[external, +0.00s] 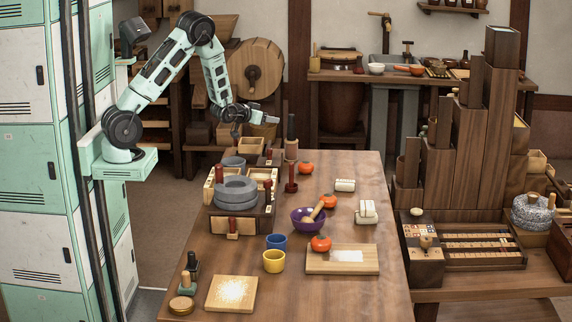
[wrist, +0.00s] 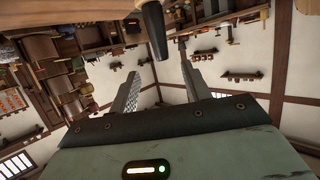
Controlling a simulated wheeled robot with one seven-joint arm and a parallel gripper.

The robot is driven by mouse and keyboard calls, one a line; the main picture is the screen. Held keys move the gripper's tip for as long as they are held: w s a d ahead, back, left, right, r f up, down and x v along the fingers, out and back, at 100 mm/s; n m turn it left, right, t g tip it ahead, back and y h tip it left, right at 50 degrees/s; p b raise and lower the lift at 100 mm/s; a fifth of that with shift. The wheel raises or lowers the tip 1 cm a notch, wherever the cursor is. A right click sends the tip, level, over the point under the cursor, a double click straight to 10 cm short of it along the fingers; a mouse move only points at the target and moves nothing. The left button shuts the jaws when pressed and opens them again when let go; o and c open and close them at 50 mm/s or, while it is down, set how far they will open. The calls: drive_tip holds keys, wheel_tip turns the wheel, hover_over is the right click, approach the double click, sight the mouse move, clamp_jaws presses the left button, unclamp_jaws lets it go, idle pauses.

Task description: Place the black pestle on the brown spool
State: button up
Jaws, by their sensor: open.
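The black pestle (external: 291,126) stands upright at the far end of the long table. It appears to rest on the brown spool (external: 291,150), a short brown piece directly under it; the exact contact is too small to make out. My gripper (external: 275,121) is level with the pestle, just to its left, with its fingers pointing right. In the wrist view the fingers of my gripper (wrist: 160,80) are spread and empty. The dark pestle (wrist: 154,32) shows beyond them at the top of that view, apart from both fingers.
Wooden boxes (external: 250,146) and a stack of grey stone rings (external: 236,193) stand left of the spool. A dark red post (external: 291,178) and an orange-red pot (external: 306,168) are in front. A purple bowl (external: 306,222) sits mid-table.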

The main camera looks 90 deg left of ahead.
drive_tip(key=s+d+r+g+h, duration=0.2)
drive_tip(key=s+d+g+h, duration=0.2)
drive_tip(key=s+d, duration=0.7)
drive_tip(key=s+d+r+m+g+h, duration=0.1)
drive_tip(key=s+d+g+h, duration=0.4)
drive_tip(key=s+d, duration=0.6)
drive_tip(key=s+r+g, duration=0.1)
drive_tip(key=s, duration=0.2)
drive_tip(key=shift+d, duration=0.2)
wheel_tip(320, 180, up, 5)
drive_tip(key=p, duration=0.4)
drive_tip(key=shift+f, duration=0.2)
